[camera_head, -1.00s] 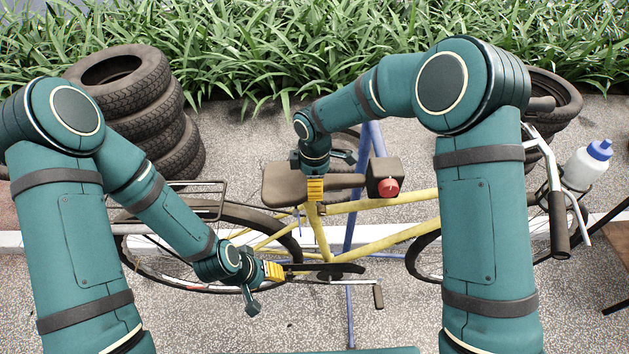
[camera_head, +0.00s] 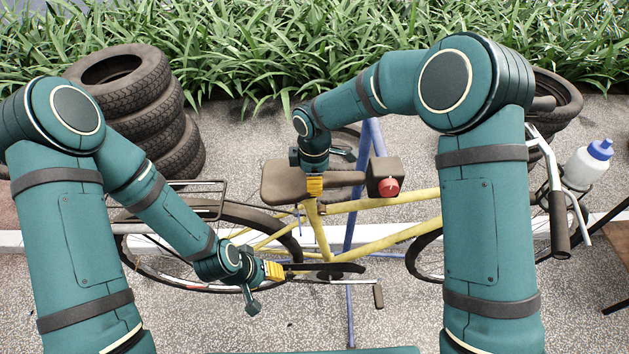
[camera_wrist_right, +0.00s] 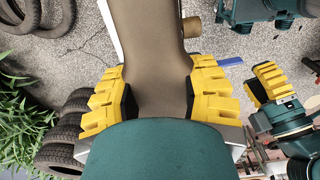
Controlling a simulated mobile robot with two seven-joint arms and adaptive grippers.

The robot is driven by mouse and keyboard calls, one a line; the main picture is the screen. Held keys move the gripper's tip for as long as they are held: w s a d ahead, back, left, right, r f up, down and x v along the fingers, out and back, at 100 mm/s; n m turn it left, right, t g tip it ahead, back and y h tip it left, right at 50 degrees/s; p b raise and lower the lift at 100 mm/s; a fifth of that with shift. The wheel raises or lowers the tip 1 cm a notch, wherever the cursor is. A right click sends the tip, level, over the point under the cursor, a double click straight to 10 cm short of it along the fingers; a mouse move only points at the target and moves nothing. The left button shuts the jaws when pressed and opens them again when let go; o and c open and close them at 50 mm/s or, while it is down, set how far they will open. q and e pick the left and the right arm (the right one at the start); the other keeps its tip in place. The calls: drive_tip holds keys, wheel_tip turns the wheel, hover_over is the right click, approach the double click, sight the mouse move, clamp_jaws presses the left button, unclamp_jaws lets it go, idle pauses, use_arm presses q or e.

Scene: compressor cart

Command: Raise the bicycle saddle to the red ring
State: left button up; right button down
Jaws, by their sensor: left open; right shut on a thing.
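The brown bicycle saddle (camera_head: 285,183) sits above the yellow frame (camera_head: 320,235), its nose pointing right. My right gripper (camera_head: 315,184) is over the saddle and shut on it. In the right wrist view the yellow fingers (camera_wrist_right: 160,98) press on both sides of the saddle (camera_wrist_right: 152,50). My left gripper (camera_head: 270,276) is open and empty, low beside the crank and chain area. It also shows at the right of the right wrist view (camera_wrist_right: 275,90). The seat post is mostly hidden under the saddle. I cannot make out the red ring.
A dark clamp box with a red knob (camera_head: 388,187) is right of the saddle on the blue stand (camera_head: 351,230). Stacked tyres (camera_head: 150,110) stand at the left. The handlebar (camera_head: 558,220) and white bottle (camera_head: 588,165) are at the right. Open pavement lies in front.

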drive_tip(key=shift+a+r, duration=0.15)
drive_tip(key=shift+r, duration=0.55)
drive_tip(key=shift+a+r, duration=0.15)
drive_tip(key=shift+r, duration=0.5)
drive_tip(key=shift+r, duration=0.3)
use_arm(q)
drive_tip(key=shift+c, duration=0.3)
